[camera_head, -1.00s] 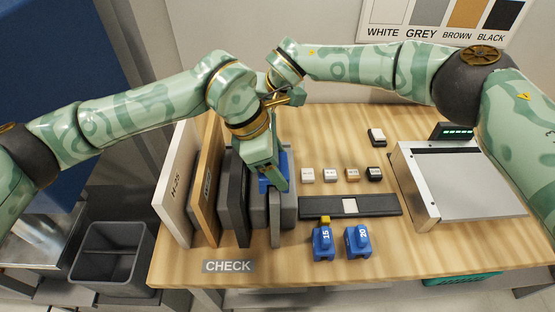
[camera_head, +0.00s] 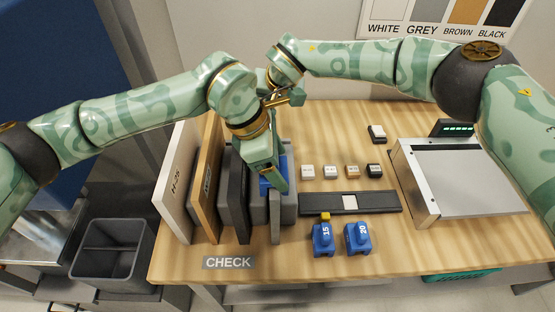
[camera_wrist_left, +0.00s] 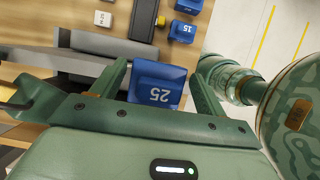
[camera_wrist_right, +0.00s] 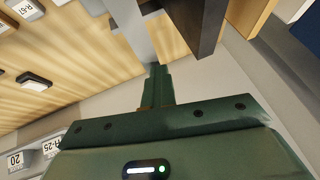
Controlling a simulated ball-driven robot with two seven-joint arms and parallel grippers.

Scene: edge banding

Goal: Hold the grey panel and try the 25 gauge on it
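The grey panel (camera_head: 275,222) stands on edge at the right end of the row of panels, its upper part hidden by my left gripper. My left gripper (camera_head: 272,178) is over it, its fingers on both sides of the blue 25 gauge (camera_wrist_left: 157,86), which they appear to grip. In the head view the gauge (camera_head: 265,187) shows in part at the panel's top; whether it is seated around the edge cannot be told. My right gripper (camera_wrist_right: 156,85) looks shut on a light grey strip, seemingly the grey panel (camera_wrist_right: 135,28); in the head view its fingers are hidden behind the left hand.
White (camera_head: 174,185), brown (camera_head: 206,185) and dark (camera_head: 237,195) panels stand close on the left. Blue gauges 15 (camera_head: 323,240) and 20 (camera_head: 358,239) stand in front of a dark strip (camera_head: 378,203). A silver machine (camera_head: 465,185) is at the right. A CHECK label (camera_head: 229,262) marks the front edge.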

